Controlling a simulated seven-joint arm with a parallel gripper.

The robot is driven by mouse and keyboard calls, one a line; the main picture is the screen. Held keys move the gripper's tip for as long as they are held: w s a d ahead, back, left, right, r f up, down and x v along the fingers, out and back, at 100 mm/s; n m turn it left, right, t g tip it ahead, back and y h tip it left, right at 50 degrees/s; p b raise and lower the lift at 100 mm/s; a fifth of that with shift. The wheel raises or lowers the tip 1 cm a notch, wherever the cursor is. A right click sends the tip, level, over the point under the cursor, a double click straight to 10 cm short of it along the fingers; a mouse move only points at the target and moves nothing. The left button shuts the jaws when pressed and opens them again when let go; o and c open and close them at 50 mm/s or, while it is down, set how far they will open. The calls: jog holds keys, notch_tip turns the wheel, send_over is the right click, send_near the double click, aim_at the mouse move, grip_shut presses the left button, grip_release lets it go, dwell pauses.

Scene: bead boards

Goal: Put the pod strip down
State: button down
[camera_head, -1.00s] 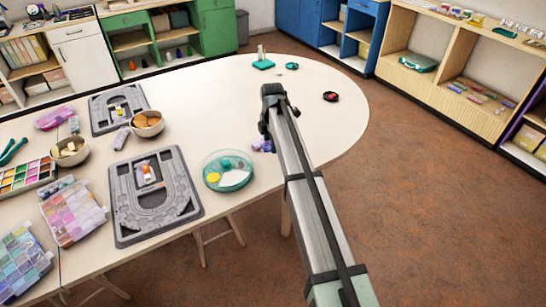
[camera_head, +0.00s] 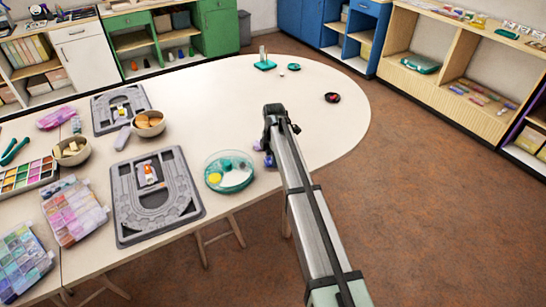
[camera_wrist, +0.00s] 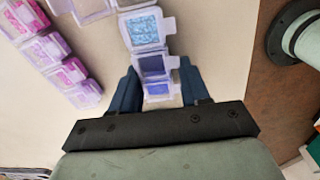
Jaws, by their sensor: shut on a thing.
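Only small purple bits show there beside the fingers, and the arm hides the rest. I cannot tell whether the strip touches the table.
Another strip with pink and purple pods (camera_wrist: 62,66) lies left of the held one in the wrist view. The round dish (camera_head: 228,187) and grey bead board (camera_head: 122,205) are to the left. The table (camera_head: 330,135) is largely clear behind my gripper.

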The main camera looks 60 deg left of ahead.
jog(key=c, duration=0.5)
grip_release()
jog(key=shift+c, duration=0.2)
jog(key=shift+r, duration=0.1)
notch_tip(320, 180, up, 12)
jog(key=shift+d, duration=0.2)
